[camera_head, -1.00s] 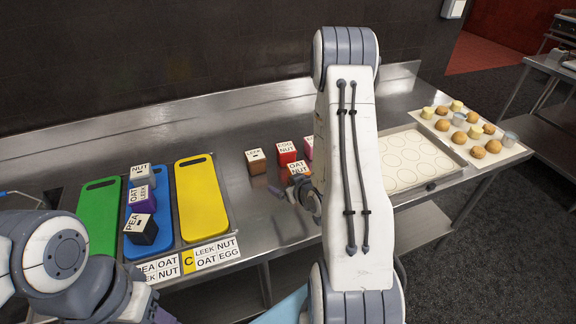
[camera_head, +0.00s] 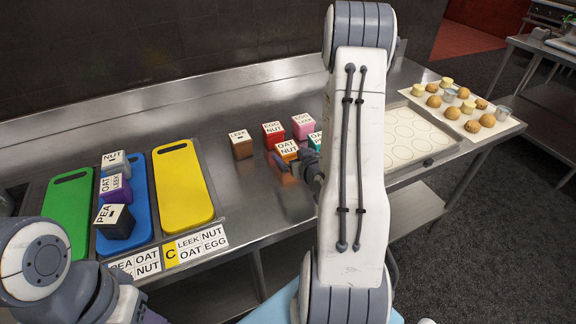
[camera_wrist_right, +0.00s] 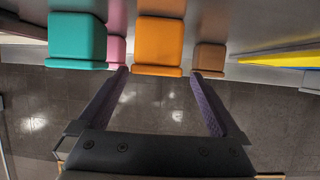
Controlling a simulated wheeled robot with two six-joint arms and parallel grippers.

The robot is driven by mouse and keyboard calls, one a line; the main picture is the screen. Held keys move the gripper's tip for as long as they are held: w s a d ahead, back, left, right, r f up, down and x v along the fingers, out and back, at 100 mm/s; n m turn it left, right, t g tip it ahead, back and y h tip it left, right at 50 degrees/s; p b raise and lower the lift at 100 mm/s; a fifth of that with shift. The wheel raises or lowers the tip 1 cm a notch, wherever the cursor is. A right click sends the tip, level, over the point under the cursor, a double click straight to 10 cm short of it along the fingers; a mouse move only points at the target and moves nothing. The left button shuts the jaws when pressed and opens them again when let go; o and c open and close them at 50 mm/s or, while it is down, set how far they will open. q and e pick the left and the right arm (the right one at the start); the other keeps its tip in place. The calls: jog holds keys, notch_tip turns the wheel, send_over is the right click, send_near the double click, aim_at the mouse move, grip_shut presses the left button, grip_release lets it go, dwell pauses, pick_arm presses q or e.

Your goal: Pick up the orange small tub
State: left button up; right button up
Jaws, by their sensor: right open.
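The orange small tub (camera_head: 287,149), labelled OAT NUT, stands on the steel counter among other tubs. My right gripper (camera_head: 283,164) is just in front of it, on the near side. In the right wrist view the orange tub (camera_wrist_right: 160,42) lies straight ahead, centred between the two spread, empty fingers of my right gripper (camera_wrist_right: 158,73). The fingertips come near its lower edge; I cannot tell whether they touch it. My left arm shows at the lower left, but its gripper is out of view.
Brown (camera_head: 241,145), red (camera_head: 273,133), pink (camera_head: 303,126) and teal (camera_head: 315,140) tubs stand close around. Green (camera_head: 68,215), blue (camera_head: 138,225) and yellow (camera_head: 183,190) boards lie left. A baking tray (camera_head: 408,140) is right.

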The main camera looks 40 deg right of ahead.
aim_at(284, 146)
jog(key=shift+p+x, duration=0.45)
jog(key=shift+x, duration=0.55)
jog(key=p+x, duration=0.2)
jog(key=x, duration=0.3)
jog(key=shift+w+d+r, duration=0.1)
jog(key=shift+d, duration=0.1)
jog(key=shift+w+d+f, duration=0.15)
jog(key=shift+w+f, duration=0.05)
jog(key=shift+w, duration=0.05)
jog(key=c, duration=1.5)
pick_arm(q)
notch_tip(284, 146, up, 2)
pick_arm(e)
jog(key=shift+r, duration=0.2)
